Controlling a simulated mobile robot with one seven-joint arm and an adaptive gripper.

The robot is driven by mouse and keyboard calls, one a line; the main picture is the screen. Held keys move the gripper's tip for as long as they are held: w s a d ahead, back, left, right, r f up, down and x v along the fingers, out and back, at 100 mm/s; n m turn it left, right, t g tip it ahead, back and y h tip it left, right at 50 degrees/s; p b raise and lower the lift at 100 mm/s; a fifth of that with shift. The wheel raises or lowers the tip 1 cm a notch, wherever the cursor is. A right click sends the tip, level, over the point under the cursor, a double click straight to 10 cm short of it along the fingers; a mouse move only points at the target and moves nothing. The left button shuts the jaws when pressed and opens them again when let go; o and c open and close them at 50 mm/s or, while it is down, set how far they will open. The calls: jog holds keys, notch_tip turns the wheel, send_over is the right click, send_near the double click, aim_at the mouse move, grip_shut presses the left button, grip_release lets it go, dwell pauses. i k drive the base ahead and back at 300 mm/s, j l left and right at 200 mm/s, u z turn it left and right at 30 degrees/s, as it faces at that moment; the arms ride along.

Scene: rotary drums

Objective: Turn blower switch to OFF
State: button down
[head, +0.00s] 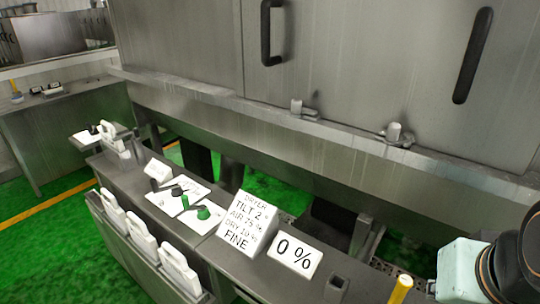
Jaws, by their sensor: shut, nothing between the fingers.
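The nearer switch (203,212) has a bright green knob, and the farther switch (178,191) has a darker knob with a small green part. Their plate lettering is too small to read, so I cannot tell which is the blower switch or how either is set. Part of my arm shows at the lower right edge, to the right of the switches and apart from them. My gripper is not in view.
On the console (150,188) stand a handwritten DRYER card (247,222) and a "0 %" sign (294,254). Steel machine doors (350,70) rise behind.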

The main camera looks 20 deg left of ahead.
aim_at(204, 214)
jog(key=u, duration=1.2)
jog(key=i+j+u, duration=0.1)
jog(key=u, duration=0.3)
jog(key=i+j+u, duration=0.15)
jog(key=i+j, duration=0.45)
jog(key=j, duration=0.25)
jog(key=i+l, duration=0.1)
